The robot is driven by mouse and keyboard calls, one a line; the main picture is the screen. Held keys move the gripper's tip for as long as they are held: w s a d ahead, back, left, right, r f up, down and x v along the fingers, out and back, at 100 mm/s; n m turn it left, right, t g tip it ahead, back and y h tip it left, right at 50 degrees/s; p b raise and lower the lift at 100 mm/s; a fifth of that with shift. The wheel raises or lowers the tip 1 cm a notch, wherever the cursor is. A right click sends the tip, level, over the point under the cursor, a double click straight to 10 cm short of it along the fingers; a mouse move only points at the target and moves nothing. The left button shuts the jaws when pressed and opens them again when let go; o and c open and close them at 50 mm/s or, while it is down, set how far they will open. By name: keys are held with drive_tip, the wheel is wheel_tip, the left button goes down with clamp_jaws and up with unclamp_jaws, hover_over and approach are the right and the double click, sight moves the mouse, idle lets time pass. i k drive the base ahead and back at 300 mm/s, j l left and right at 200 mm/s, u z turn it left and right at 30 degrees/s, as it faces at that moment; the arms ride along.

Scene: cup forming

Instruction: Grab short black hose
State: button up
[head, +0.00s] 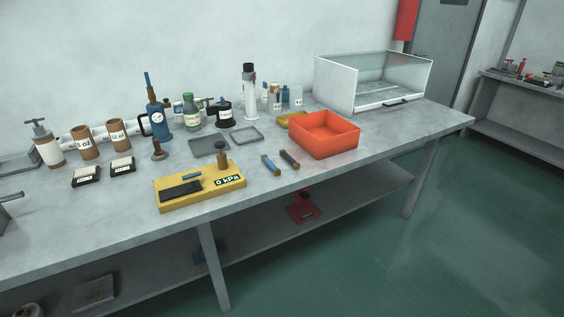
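A short black piece with brownish ends, which looks like the black hose (289,160), lies on the grey workbench (330,179) just left of the orange bin. A similar blue piece with brownish ends (270,164) lies close beside it on the left, apart from it. Both lie flat with bare bench around their near ends. My gripper does not show in the head view.
The orange bin (324,146) stands close to the black hose's right. A yellow block with a "0 kPa" display (231,183) sits to the left. Grey trays (209,155), bottles and a glass-fronted case (385,107) stand farther back. The bench's front strip is clear.

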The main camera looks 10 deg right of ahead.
sight(296, 166)
drive_tip(key=i+j+z, duration=0.1)
drive_tip(key=i, duration=1.2)
